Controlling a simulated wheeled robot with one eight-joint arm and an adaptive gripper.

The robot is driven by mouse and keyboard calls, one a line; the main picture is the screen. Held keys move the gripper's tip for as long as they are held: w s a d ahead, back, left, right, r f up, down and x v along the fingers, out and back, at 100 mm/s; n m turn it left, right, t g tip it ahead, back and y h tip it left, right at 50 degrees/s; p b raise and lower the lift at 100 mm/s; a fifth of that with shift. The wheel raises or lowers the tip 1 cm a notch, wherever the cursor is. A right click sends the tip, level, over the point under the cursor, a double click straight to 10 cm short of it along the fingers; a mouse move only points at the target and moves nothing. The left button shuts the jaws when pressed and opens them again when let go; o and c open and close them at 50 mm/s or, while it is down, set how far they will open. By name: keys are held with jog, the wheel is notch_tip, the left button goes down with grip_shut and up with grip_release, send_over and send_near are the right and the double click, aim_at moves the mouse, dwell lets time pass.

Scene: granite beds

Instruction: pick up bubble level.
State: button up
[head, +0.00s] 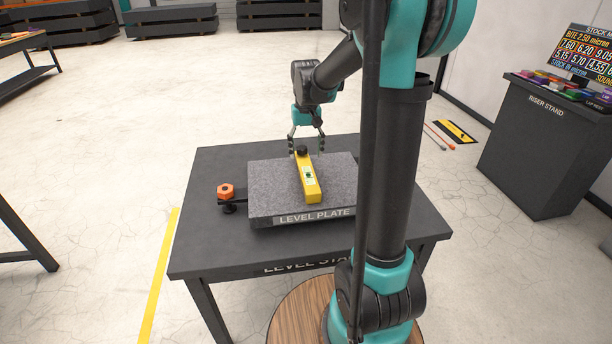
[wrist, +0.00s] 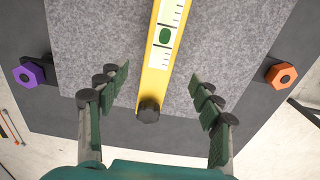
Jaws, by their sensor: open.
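The bubble level (head: 308,182) is a long yellow bar with a green vial window and a dark knob at its far end. It lies on the grey granite level plate (head: 266,190). My gripper (head: 306,150) is at the level's knob end, at the far side of the plate. In the wrist view, the level (wrist: 154,90) runs up from its dark knob between the open fingers of my gripper (wrist: 160,95). Neither finger touches the bar there. My gripper is open and empty.
The dark table (head: 215,255) carries the plate. An orange hex knob (head: 226,191) sits left of the plate; a purple knob (wrist: 28,75) shows in the wrist view. A riser stand (head: 540,150) with colored items is at the right.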

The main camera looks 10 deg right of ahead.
jog(key=shift+s+f, duration=0.15)
jog(key=shift+f, duration=1.55)
jog(key=shift+s+f, duration=0.1)
jog(key=shift+f, duration=1.55)
grip_shut()
notch_tip(320, 180, up, 20)
jog(key=m, duration=1.5)
send_over(307, 170)
notch_tip(307, 170, down, 8)
jog(key=f, duration=0.1)
jog(key=m, duration=0.1)
jog(key=f+m, duration=0.1)
jog(key=m, duration=0.1)
